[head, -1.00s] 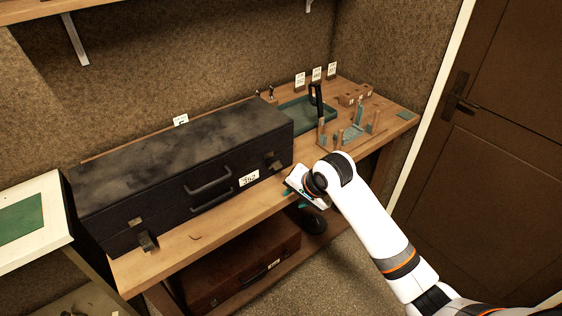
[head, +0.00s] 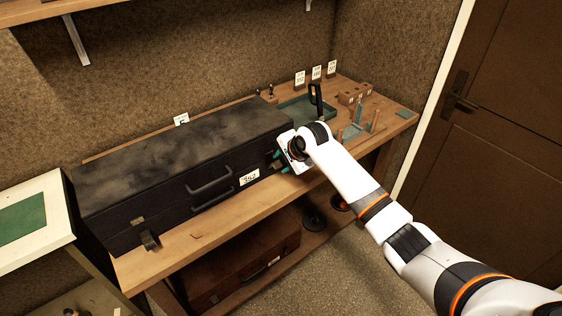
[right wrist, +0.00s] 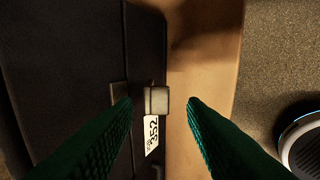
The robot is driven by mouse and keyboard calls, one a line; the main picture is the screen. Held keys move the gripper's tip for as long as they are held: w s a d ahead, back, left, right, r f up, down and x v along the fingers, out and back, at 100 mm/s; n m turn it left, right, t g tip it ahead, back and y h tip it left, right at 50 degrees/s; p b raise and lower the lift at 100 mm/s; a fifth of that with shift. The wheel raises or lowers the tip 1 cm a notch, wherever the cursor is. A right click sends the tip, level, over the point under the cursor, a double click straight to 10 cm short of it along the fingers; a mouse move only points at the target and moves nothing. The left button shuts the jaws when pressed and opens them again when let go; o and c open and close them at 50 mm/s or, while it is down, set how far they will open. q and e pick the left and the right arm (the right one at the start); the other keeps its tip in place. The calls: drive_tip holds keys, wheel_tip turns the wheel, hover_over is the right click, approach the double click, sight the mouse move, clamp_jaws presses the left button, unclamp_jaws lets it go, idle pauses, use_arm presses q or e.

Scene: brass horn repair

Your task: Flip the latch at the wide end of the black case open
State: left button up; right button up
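The long black case (head: 160,171) lies closed on the wooden bench. A metal latch (head: 148,240) shows on its front near the left end. Another latch (right wrist: 157,100) near the right end shows in the right wrist view, beside the white number tag (right wrist: 151,135), and looks to stick out from the case front. My right gripper (head: 279,160) is at the right end of the case front and largely hides that latch in the head view. Its green fingers (right wrist: 160,103) are spread on either side of the latch, with nothing held. My left gripper is not in view.
A handle (head: 208,186) juts from the case front. A green tray (head: 296,107), a black-handled tool (head: 316,98) and small wooden blocks (head: 350,95) stand right of the case. A brown case (head: 235,270) sits on the shelf below. The floor in front is clear.

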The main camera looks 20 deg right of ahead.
drive_tip(key=shift+x, duration=0.9)
clamp_jaws()
drive_tip(key=shift+s, duration=0.1)
drive_tip(key=shift+s+d+f+t+y, duration=0.1)
drive_tip(key=shift+s+f+t+y, duration=0.25)
drive_tip(key=shift+f+t, duration=0.3)
drive_tip(key=shift+s+d+f+t+b, duration=0.1)
drive_tip(key=shift+s+f+t+b, duration=0.3)
drive_tip(key=shift+t, duration=0.45)
drive_tip(key=f+t+b, duration=0.1)
drive_tip(key=b, duration=0.2)
drive_tip(key=f+t+y+b, duration=0.1)
drive_tip(key=t+b, duration=0.1)
drive_tip(key=b, duration=0.1)
drive_tip(key=f+t+y+b, duration=0.1)
drive_tip(key=b, duration=0.2)
drive_tip(key=shift+s+d+f+t+b, duration=0.2)
drive_tip(key=shift+s+f+t+b, duration=0.1)
drive_tip(key=shift+t+b, duration=0.4)
drive_tip(key=shift+b, duration=0.4)
